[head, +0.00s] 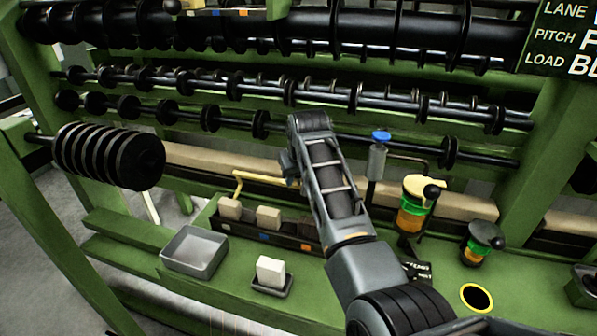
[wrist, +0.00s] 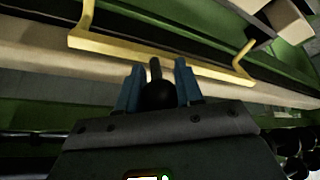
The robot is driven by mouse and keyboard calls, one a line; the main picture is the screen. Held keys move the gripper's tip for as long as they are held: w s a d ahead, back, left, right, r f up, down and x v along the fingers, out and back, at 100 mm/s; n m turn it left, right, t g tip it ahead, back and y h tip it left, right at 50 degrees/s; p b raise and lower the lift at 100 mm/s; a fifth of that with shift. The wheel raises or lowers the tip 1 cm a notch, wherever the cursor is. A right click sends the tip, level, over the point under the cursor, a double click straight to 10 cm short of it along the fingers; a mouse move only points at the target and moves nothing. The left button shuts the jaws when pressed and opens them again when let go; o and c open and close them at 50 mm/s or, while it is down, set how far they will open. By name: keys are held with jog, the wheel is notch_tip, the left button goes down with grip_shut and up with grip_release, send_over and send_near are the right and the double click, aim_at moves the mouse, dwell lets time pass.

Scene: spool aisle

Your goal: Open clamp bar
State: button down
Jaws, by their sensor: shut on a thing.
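A yellow bar (head: 262,178) with bent ends runs along the pale beam behind the green bench. My arm hides its right part in the head view. It crosses the upper part of the wrist view (wrist: 160,57). My gripper (wrist: 159,68) has blue fingers on both sides of a black ball knob (wrist: 158,95) and is shut on it. A short dark stem rises from the knob towards the yellow bar; I cannot tell whether they join.
A grey tray (head: 194,251), a pale block (head: 270,271) on a dark holder, and a dark rack (head: 240,229) with blocks stand on the bench. A yellow-topped post (head: 412,213) and a blue-capped cylinder (head: 377,160) stand right of my arm. Spool rods (head: 210,118) run behind.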

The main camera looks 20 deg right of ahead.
jog(key=shift+s+a+t+h, duration=0.4)
jog(key=shift+s+t, duration=0.2)
jog(key=shift+s, duration=0.1)
jog(key=c, duration=0.7)
grip_release()
jog(key=shift+c, duration=0.2)
jog(key=shift+r, duration=0.1)
jog(key=shift+a+r, duration=0.1)
jog(key=d+v, duration=0.1)
jog(key=v, duration=0.6)
jog(key=shift+s+a+r, duration=0.15)
jog(key=shift+s+a, duration=0.1)
jog(key=shift+a, duration=0.25)
